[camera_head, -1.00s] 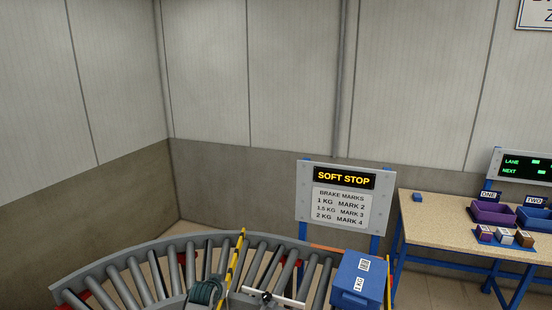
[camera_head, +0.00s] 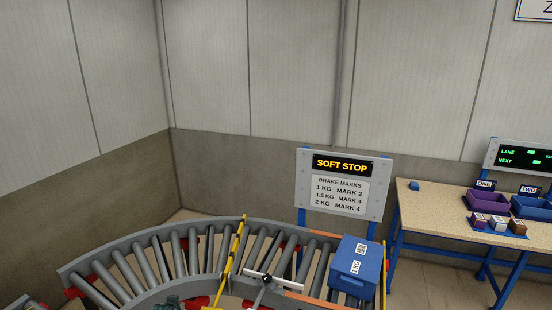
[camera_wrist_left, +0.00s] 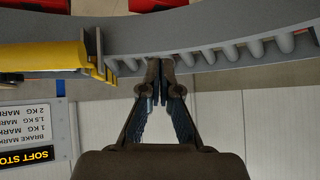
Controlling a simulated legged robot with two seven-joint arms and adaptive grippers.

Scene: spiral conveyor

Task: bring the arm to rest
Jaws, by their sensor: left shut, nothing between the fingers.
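My left gripper (camera_wrist_left: 160,85) is shut with nothing between its fingers, as the left wrist view shows. Its fingertips meet in front of the grey conveyor rail, with the yellow bar to their left in that view. In the head view, only a dark teal part, probably of this gripper (camera_head: 170,305), shows at the bottom edge. Most of the left arm is out of the picture. My right gripper is not in view.
The curved roller conveyor (camera_head: 130,248) has a yellow bar (camera_head: 233,255) across it and a white crossbar (camera_head: 274,280). A blue 1 KG box (camera_head: 345,259) sits at its right end. A SOFT STOP sign (camera_head: 340,185) and a bench (camera_head: 430,208) with bins stand behind.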

